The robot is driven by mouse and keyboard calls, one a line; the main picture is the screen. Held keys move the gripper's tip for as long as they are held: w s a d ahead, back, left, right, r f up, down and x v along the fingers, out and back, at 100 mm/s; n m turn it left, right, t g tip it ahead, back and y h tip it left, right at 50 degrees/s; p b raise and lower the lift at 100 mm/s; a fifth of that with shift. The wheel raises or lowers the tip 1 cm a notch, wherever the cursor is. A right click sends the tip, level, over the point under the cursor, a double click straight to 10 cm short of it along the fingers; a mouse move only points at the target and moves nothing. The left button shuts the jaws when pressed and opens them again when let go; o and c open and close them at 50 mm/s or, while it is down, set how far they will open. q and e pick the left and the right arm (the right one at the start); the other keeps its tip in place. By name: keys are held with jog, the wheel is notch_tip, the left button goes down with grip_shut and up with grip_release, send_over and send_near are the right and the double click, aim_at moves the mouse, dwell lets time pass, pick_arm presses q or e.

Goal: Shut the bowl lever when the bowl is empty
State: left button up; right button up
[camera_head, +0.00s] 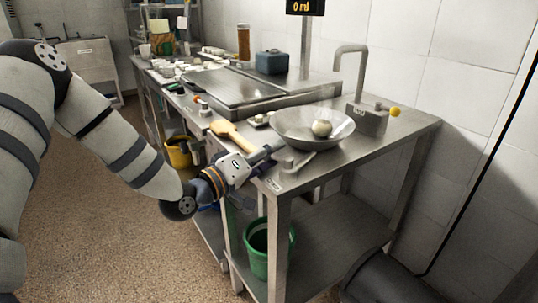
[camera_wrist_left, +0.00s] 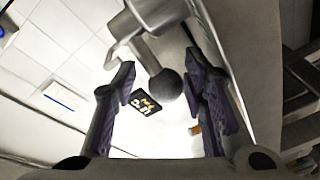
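The metal bowl (camera_head: 290,132) sits near the front corner of the steel table, with a pale round thing (camera_head: 321,128) showing inside it. A grey lever (camera_head: 300,163) shows below the bowl at the table's front edge. My left gripper (camera_head: 268,163) is at that edge, just left of the lever. In the left wrist view its two fingers (camera_wrist_left: 162,98) are apart, and a dark round knob (camera_wrist_left: 165,85) shows between them. I cannot tell whether they touch it. My right gripper is in neither view.
A wooden paddle (camera_head: 233,134) lies left of the bowl. A display (camera_head: 305,7) reads 0 ml. A green bucket (camera_head: 268,247) stands on the lower shelf, and a yellow bucket (camera_head: 178,152) is farther left.

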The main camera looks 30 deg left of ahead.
pick_arm(q)
grip_shut()
jog(key=shift+r, duration=0.1)
jog(key=shift+w, duration=0.1)
